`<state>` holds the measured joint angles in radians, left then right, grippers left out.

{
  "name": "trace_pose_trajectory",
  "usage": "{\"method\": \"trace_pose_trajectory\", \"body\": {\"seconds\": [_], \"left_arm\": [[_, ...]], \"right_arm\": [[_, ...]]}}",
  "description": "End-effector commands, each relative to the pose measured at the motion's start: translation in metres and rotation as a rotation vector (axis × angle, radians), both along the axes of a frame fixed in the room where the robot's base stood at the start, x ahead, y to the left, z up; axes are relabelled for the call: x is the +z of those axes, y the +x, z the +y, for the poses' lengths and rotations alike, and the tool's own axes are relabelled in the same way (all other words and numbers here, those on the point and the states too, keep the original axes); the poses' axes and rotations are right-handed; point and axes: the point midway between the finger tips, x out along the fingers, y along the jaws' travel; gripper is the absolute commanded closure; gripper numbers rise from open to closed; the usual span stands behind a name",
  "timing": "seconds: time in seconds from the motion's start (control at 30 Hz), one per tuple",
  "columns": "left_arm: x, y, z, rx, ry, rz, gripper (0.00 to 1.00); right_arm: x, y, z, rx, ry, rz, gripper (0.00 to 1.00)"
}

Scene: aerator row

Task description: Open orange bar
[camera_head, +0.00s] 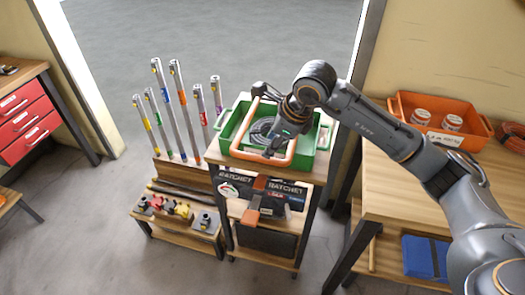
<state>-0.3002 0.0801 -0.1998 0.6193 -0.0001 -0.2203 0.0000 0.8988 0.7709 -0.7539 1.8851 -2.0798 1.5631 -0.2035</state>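An orange bar (243,128), bent in a U shape, lies over the top of a green bin (322,134) on a small wooden stand. Its left side and near side show; part of its right side is hidden behind my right gripper. My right gripper (272,149) comes in from the right and points down over the bin, close to the bar's near side. I cannot tell whether it touches the bar or whether its fingers are open. A coil of grey hose (260,130) lies in the bin. My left gripper is out of view.
Several upright metal tubes with coloured bands (187,107) stand left of the bin. An orange and grey clamp (257,203) hangs at the stand's front. A workbench with an orange crate (466,136) is at the right. Red drawers (28,117) stand at the left.

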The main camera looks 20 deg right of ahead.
Motion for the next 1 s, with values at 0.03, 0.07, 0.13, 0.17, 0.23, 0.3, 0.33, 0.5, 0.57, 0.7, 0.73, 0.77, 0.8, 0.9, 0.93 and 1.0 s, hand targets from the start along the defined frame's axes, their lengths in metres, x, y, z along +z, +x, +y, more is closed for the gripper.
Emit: {"method": "trace_pose_trajectory", "body": {"seconds": [0.03, 0.07, 0.13, 0.17, 0.23, 0.3, 0.33, 0.5, 0.57, 0.7, 0.73, 0.77, 0.8, 0.9, 0.93, 1.0], "left_arm": [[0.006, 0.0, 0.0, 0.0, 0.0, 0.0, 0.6], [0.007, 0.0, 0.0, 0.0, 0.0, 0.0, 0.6], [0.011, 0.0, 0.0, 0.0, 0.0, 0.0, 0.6], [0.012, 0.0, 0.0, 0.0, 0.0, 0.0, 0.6], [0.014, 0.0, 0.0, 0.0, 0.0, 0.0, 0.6], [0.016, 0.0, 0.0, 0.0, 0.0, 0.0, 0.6], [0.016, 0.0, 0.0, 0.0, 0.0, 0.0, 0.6], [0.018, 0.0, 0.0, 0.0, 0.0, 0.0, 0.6], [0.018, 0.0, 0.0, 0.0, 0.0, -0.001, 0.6], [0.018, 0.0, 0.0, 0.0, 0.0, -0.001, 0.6], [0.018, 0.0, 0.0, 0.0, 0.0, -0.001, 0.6], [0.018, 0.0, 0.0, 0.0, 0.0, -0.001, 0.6], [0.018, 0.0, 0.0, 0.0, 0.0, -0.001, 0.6], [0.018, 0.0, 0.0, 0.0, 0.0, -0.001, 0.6], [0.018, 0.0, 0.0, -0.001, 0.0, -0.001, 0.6], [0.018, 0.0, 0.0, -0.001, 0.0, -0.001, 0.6]], "right_arm": [[-0.009, 0.003, 0.003, 0.0, 0.003, 0.006, 0.58], [-0.015, 0.006, 0.005, -0.001, 0.003, 0.005, 0.58], [-0.027, 0.011, 0.008, 0.0, 0.003, 0.004, 0.58], [-0.032, 0.013, 0.009, 0.0, 0.002, 0.005, 0.58], [-0.043, 0.017, 0.011, -0.001, 0.002, 0.003, 0.58], [-0.051, 0.021, 0.013, 0.001, 0.003, 0.002, 0.58], [-0.054, 0.022, 0.014, 0.0, 0.003, 0.002, 0.58], [-0.064, 0.026, 0.016, 0.0, 0.002, 0.0, 0.58], [-0.065, 0.026, 0.016, 0.001, 0.002, 0.0, 0.58], [-0.065, 0.026, 0.016, 0.0, 0.002, -0.001, 0.58], [-0.065, 0.026, 0.016, 0.0, 0.002, -0.001, 0.58], [-0.065, 0.026, 0.016, 0.0, 0.002, -0.001, 0.58], [-0.065, 0.026, 0.016, 0.0, 0.002, -0.001, 0.62], [-0.065, 0.026, 0.016, 0.001, 0.002, 0.0, 0.82], [-0.065, 0.026, 0.016, 0.001, 0.002, 0.0, 0.89], [-0.065, 0.026, 0.016, 0.001, 0.002, 0.0, 1.0]]}}
